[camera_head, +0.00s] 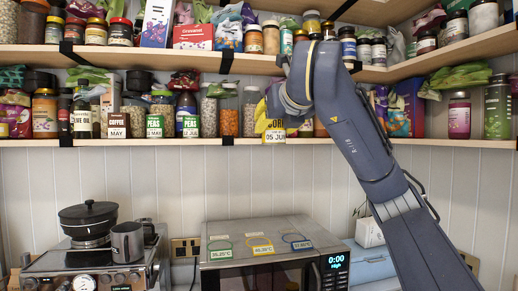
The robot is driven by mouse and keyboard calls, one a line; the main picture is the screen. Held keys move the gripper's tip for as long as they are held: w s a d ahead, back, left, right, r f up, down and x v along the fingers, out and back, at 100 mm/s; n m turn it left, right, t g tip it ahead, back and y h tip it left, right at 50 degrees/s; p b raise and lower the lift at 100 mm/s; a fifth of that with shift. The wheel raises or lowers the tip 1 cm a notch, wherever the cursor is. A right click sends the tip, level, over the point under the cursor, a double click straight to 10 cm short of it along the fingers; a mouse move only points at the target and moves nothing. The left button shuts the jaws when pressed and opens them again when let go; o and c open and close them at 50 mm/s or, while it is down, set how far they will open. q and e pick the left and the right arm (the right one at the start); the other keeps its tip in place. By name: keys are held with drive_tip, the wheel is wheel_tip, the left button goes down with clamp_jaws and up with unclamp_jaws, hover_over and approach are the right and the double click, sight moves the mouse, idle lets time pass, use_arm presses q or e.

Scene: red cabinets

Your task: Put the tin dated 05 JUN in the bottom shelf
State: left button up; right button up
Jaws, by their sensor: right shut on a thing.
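The yellow corn tin dated 05 JUN (275,132) is at the height of the lower shelf (340,142), left of my right wrist. Its date label overlaps the shelf's front edge. My right gripper (272,105) is shut on this tin; its fingers are largely hidden by the wrist and the tin. I cannot tell whether the tin touches the shelf board. Other dated tins stand on the lower shelf to the left: a coffee tin (117,122) and two peas tins (154,125) (188,125). My left gripper is not in view.
Jars with beans and grains (229,118) stand left of the held tin. The upper shelf (130,53) is packed with jars and boxes. A microwave (265,262) and a stove with a black pot (88,218) are below.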

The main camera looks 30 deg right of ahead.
drive_tip(key=s+d+r, duration=0.1)
drive_tip(key=s+r, duration=0.2)
drive_tip(key=w+d, duration=0.4)
drive_tip(key=w, duration=0.7)
drive_tip(key=shift+w+d+r, duration=0.2)
drive_tip(key=shift+w+d, duration=1.05)
drive_tip(key=shift+w, duration=2)
drive_tip(key=shift+w+d, duration=1)
drive_tip(key=shift+w, duration=2.1)
drive_tip(key=shift+w+d, duration=1.05)
drive_tip(key=shift+w, duration=2)
drive_tip(key=shift+f, duration=1.05)
drive_tip(key=o, duration=1.3)
drive_tip(key=shift+o, duration=0.2)
drive_tip(key=shift+s, duration=0.1)
